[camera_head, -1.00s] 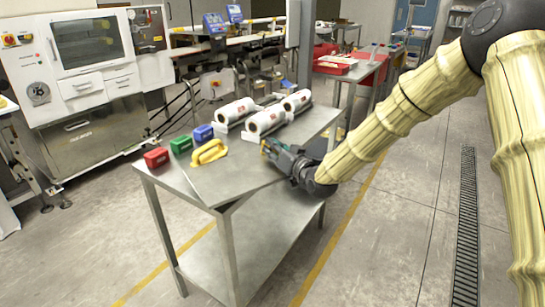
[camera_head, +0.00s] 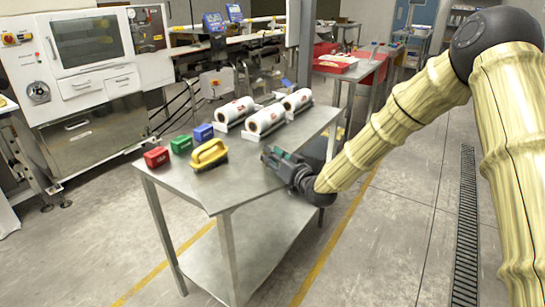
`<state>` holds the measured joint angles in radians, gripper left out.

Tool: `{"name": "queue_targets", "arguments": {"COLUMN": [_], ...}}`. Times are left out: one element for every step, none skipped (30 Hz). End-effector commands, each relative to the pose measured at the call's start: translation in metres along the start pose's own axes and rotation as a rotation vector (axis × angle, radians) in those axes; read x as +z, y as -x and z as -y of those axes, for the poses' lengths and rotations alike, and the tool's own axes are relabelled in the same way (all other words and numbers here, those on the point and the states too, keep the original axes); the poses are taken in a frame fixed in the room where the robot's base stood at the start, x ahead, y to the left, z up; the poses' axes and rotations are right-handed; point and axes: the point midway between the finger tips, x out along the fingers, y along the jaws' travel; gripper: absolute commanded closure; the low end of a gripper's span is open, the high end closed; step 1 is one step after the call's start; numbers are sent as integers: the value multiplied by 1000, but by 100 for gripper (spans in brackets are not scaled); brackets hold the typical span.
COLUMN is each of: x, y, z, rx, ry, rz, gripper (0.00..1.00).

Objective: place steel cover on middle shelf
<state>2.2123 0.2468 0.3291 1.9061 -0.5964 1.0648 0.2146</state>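My gripper (camera_head: 272,156) is at the right edge of the steel table (camera_head: 175,178), low over the top and pointing left. Its fingertips are dark and small, and whether they are open or shut is unclear. I cannot make out a steel cover apart from the bare grey steel of the table top. A lower steel shelf (camera_head: 230,264) shows under the table top. I cannot tell whether it is the middle shelf.
On the table stand a yellow-handled brush (camera_head: 209,155), red (camera_head: 156,157), green (camera_head: 181,145) and blue (camera_head: 203,132) blocks, and white rolls (camera_head: 264,120) on holders. A white machine (camera_head: 85,85) stands at left.

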Motion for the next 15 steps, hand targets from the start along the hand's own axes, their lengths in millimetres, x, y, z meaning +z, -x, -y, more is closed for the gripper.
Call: {"name": "queue_targets", "arguments": {"x": [1,1,1,1,0,0,0,1,1,1,1,0,1,1,1], "y": [6,10,15,20,25,33,38,44,52,58,63,70,76,80,87], "z": [-1,-2,-1,-1,-1,-1,-1,-1,-1,-1,-1,-1,-1,-1,-1], "rx": [2,2,2,2,2,2,3,2,2,2,2,2,2,2,2], "ry": [-1,-1,-1,-2,-2,-3,-3,-3,-2,-2,-2,-1,-2,-2,-3], "rz": [1,0,1,1,0,1,0,1,1,1,1,0,1,0,0], "gripper": [68,68,68,68,68,68,68,68,68,68,68,68,68,68,68]}}
